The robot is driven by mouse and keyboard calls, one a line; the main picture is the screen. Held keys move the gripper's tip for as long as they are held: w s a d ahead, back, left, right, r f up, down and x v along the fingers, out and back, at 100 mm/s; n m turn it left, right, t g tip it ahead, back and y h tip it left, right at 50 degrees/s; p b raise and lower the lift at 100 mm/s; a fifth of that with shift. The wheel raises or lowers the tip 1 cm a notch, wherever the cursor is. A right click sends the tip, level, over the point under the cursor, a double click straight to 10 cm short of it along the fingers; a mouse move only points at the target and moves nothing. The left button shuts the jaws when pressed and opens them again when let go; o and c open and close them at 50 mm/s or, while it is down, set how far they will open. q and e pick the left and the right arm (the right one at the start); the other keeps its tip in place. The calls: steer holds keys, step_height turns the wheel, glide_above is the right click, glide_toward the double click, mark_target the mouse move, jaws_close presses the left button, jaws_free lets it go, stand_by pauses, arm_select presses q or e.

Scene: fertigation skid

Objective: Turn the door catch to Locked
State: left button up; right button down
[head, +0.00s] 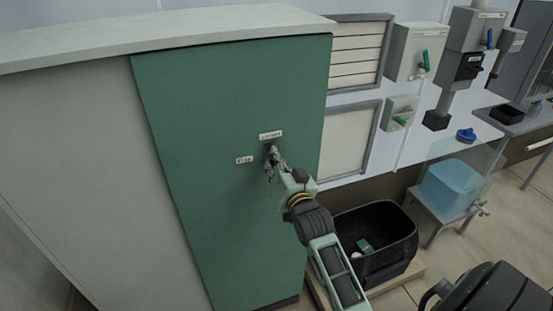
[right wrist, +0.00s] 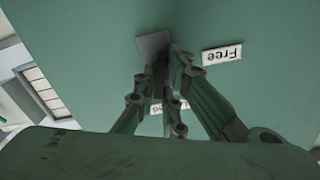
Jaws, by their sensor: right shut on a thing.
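The green cabinet door (head: 225,95) fills the middle of the head view and looks closed. A white label reading Locked (head: 270,135) sits just above the catch, and a label reading Free (head: 244,160) sits to its left. My right gripper (head: 271,158) is shut on the door catch at the door face. In the right wrist view, the fingers (right wrist: 164,75) close around the catch, whose grey end (right wrist: 153,45) shows beyond them. The fingers hide most of it, so I cannot tell exactly which way it points. My left gripper is not in view.
A blue water container (head: 452,187) sits on a small stand further right. Grey boxes with levers (head: 415,52) hang on the back wall.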

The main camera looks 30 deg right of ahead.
steer(key=shift+r+n+p, duration=0.2)
steer(key=shift+n+p, duration=0.3)
steer(key=shift+n, duration=1.5)
steer(key=c, duration=1.8)
jaws_free()
steer(key=shift+w+f, duration=0.1)
steer(key=shift+w, duration=0.05)
steer(key=shift+c, duration=0.2)
steer(key=v, duration=1.2)
steer(key=shift+f, duration=0.15)
